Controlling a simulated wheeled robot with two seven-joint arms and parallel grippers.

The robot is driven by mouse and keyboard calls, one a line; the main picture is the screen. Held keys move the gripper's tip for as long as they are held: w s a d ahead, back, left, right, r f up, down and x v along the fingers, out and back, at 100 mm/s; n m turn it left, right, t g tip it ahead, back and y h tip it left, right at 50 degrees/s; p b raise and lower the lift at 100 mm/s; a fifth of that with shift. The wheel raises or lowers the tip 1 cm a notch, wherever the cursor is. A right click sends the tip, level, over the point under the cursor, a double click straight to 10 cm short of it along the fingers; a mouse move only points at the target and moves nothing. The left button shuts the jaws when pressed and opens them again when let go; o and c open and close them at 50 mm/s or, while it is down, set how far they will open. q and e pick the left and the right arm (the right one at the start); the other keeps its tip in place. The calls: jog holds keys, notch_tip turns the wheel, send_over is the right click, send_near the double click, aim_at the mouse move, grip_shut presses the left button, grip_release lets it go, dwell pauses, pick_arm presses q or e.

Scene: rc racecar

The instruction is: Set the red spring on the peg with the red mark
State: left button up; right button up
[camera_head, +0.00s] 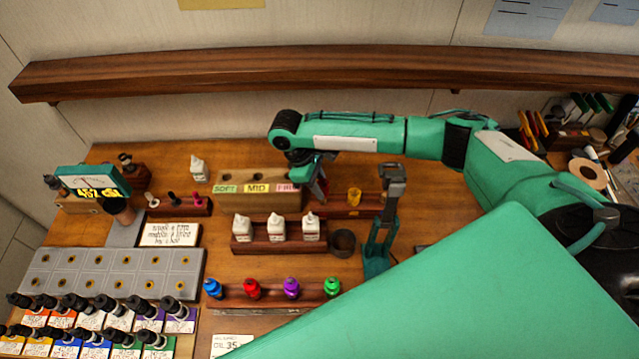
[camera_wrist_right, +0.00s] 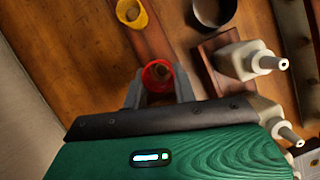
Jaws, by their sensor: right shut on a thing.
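My right gripper (camera_head: 318,192) is low at the right end of a wooden block with SOFT, MID and pinkish FIRM labels (camera_head: 287,188). In the right wrist view, its fingers (camera_wrist_right: 158,88) are shut on the red spring (camera_wrist_right: 157,66), seen from above as a ring. The spring is over a dark wooden strip (camera_wrist_right: 150,38); I cannot tell whether it touches it. In the head view the arm mostly hides the spring. A yellow spring (camera_head: 354,197) stands on the same strip and shows in the wrist view (camera_wrist_right: 131,13). I cannot clearly make out a red-marked peg. My left gripper is out of view.
White bottles (camera_head: 277,228) stand in a wooden rack just in front, beside a dark round cup (camera_head: 342,243). A grey-green stand (camera_head: 378,235) rises to the right. Blue, red, purple and green capped parts (camera_head: 251,288) sit in a front row. A shelf (camera_head: 330,72) spans the back wall.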

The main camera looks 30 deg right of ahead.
jog(key=shift+f, duration=0.1)
jog(key=shift+f, duration=0.75)
